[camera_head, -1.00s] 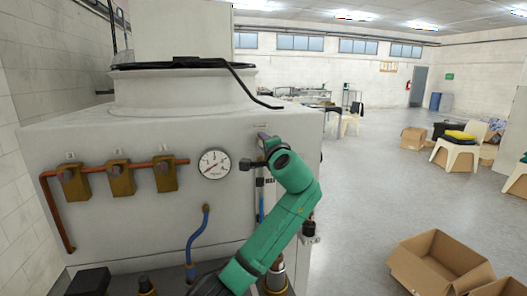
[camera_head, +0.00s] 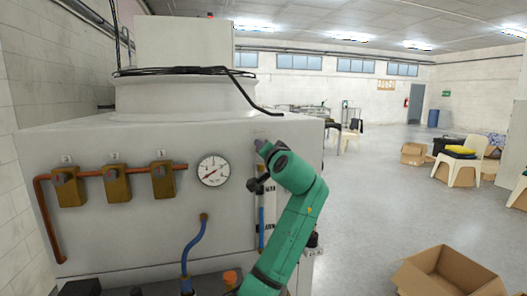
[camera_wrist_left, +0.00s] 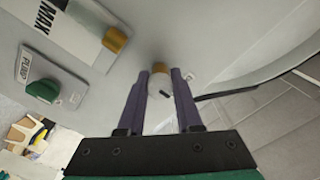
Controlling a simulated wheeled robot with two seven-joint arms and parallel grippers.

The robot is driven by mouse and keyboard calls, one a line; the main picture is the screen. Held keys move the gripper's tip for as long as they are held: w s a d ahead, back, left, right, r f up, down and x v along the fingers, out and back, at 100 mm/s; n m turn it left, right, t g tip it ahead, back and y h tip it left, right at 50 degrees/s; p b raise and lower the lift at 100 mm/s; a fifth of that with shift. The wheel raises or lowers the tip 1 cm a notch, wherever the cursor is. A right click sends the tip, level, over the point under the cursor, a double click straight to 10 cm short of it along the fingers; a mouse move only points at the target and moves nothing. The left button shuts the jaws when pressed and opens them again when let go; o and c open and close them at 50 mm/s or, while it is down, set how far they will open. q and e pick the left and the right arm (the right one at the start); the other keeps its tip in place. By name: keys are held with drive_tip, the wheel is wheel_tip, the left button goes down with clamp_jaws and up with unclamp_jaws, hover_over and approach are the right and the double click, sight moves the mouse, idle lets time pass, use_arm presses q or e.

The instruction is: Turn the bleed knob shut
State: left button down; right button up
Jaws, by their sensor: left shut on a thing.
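The bleed knob (camera_wrist_left: 160,88) is a small pale round knob with a dark mark and a tan part behind it, in the left wrist view. My left gripper (camera_wrist_left: 161,80) has its two purple fingers on either side of the knob, shut on it. In the head view the left gripper (camera_head: 260,146) is at the upper right of the white machine's front panel, right of the pressure gauge (camera_head: 213,170). There the green arm and gripper hide the knob. My right gripper is in neither view.
Brass valves on a copper pipe (camera_head: 114,183) line the panel's left. A blue hose (camera_head: 193,245) hangs below the gauge. The wrist view shows a green PUMP knob (camera_wrist_left: 43,90) and a MAX-marked plate (camera_wrist_left: 60,30) nearby. An open cardboard box (camera_head: 447,275) is on the floor at right.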

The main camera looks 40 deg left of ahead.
use_arm(q)
drive_tip(key=shift+f, duration=0.1)
drive_tip(key=c, duration=0.6)
unclamp_jaws()
drive_tip(key=b+v, duration=0.3)
drive_tip(key=v, duration=1.1)
drive_tip(key=shift+s+d+b, duration=0.15)
drive_tip(key=shift+d+b, duration=0.1)
drive_tip(key=shift+b, duration=0.05)
